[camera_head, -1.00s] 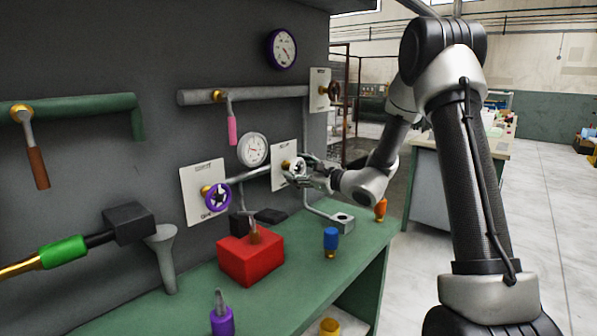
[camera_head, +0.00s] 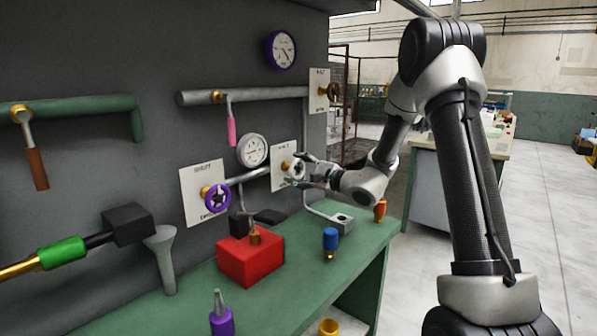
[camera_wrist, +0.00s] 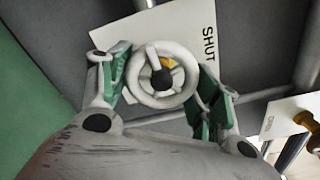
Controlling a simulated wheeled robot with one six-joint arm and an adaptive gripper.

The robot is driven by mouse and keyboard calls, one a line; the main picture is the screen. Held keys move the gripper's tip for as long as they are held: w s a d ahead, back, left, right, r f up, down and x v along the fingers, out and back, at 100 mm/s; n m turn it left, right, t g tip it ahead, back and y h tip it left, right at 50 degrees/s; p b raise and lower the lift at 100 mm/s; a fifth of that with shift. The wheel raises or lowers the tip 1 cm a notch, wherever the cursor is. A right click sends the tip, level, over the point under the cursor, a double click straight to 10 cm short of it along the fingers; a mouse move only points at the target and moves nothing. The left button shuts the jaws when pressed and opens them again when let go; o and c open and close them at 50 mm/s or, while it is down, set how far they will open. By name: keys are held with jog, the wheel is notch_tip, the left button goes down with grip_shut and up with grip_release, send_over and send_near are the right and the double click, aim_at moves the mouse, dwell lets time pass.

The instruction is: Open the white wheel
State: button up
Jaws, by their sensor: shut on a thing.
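The white wheel (camera_wrist: 147,96) is a round handwheel with a dark hub, mounted in front of a white plate (camera_wrist: 112,40) marked SHUT. In the head view the wheel (camera_head: 297,168) is partly hidden by my fingers. My gripper (camera_wrist: 163,88) has green-padded fingers on opposite sides of the wheel's rim and is shut on it. In the head view my gripper (camera_head: 311,171) reaches the wheel from the right, with the wrist roughly level.
A purple wheel (camera_head: 216,198) sits left on the same pipe, below a white gauge (camera_head: 252,150). A dark wheel (camera_head: 334,91) is above right. A red block (camera_head: 250,262), a blue-topped item (camera_head: 330,240) and an orange one (camera_head: 380,210) stand on the green bench (camera_head: 190,312).

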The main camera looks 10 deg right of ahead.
jog(key=o, duration=1)
jog(key=v, duration=1.2)
